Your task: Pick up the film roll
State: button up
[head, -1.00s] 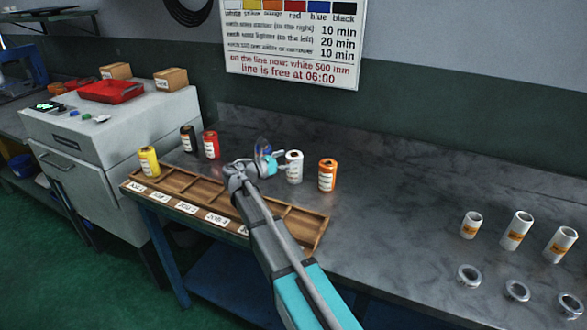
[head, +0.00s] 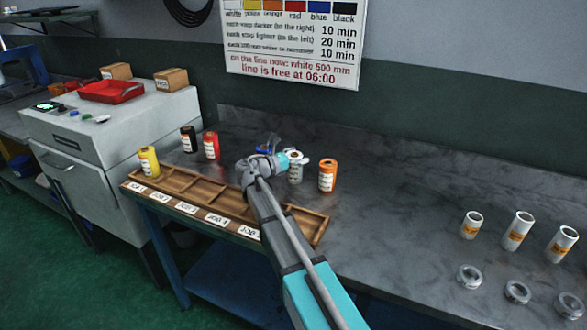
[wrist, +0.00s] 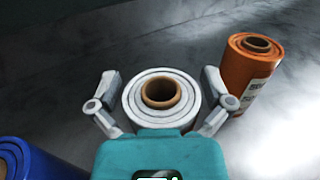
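Several film rolls stand upright on the grey bench: yellow (head: 149,161), black (head: 188,139), red (head: 211,145), white (head: 295,171) and orange (head: 327,175). A blue roll (head: 263,149) is mostly hidden behind my arm. My gripper (head: 297,157) is over the top of the white roll. In the wrist view the white roll (wrist: 161,97), with its brown core, lies between the two spread fingers. Gaps show between the fingers and the roll. The orange roll (wrist: 254,66) is to the right, the blue roll (wrist: 28,160) at lower left.
A wooden tray (head: 308,236) with labelled compartments lies along the bench's front edge under my arm. Several white tubes (head: 516,231) and metal rings (head: 517,291) stand at the right. A grey cabinet with a red tray (head: 111,91) is at left.

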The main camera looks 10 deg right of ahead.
jog(key=c, duration=1.1)
jog(key=shift+r, duration=0.15)
jog(key=shift+r+p, duration=0.95)
jog(key=shift+p, duration=0.1)
jog(key=shift+s+a+r+p, duration=1.35)
jog(key=shift+s+r+p, duration=0.45)
jog(key=shift+s, duration=0.1)
jog(key=shift+s+a+r+p, duration=1.3)
jog(key=shift+s+r+p, duration=0.55)
jog(key=shift+s, duration=0.1)
jog(key=shift+s+a+r+p, duration=1.35)
jog(key=shift+s+r+p, duration=0.45)
jog(key=shift+s, duration=0.1)
